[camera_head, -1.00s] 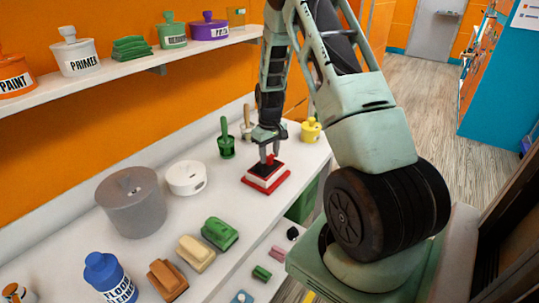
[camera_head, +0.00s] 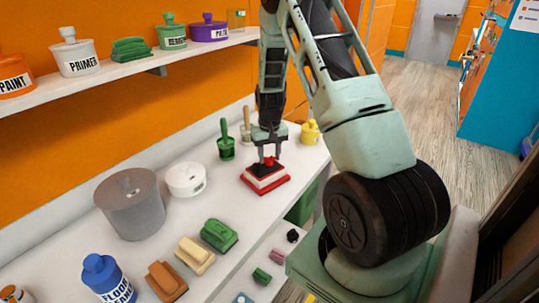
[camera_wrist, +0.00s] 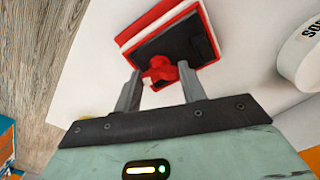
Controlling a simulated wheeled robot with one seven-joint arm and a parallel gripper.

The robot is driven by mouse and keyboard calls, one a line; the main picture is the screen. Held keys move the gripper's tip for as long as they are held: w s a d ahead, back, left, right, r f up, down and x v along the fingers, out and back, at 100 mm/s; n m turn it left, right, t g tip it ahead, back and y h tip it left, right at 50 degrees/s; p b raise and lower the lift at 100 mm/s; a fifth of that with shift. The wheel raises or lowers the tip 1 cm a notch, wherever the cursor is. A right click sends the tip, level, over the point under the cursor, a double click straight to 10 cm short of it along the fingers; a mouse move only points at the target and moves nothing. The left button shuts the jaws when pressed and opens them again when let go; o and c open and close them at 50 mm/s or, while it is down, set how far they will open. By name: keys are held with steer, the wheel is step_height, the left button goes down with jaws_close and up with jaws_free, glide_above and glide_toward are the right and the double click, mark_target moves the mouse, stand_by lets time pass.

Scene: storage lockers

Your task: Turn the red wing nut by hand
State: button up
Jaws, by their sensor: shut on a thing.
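The red wing nut (camera_wrist: 162,72) sits on the black top of a red and white block (camera_wrist: 136,29) in the wrist view. In the head view the block (camera_head: 266,184) stands on the white counter, with the wing nut (camera_head: 270,161) partly hidden by my fingers. My gripper (camera_wrist: 160,72) is shut on the wing nut, one finger on each side of it. In the head view my gripper (camera_head: 269,158) points straight down over the block.
A white round tub (camera_head: 186,180) and a grey pot (camera_head: 131,205) stand left of the block. Brushes (camera_head: 219,235) lie in front. A shelf (camera_head: 130,68) with containers runs along the orange wall.

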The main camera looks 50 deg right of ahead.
steer(key=shift+r, duration=0.1)
stand_by(0.6)
steer(key=o, duration=1)
step_height(320, 180, up, 17)
steer(key=b, duration=0.2)
steer(key=shift+r+b, duration=0.2)
steer(key=shift+b, duration=0.15)
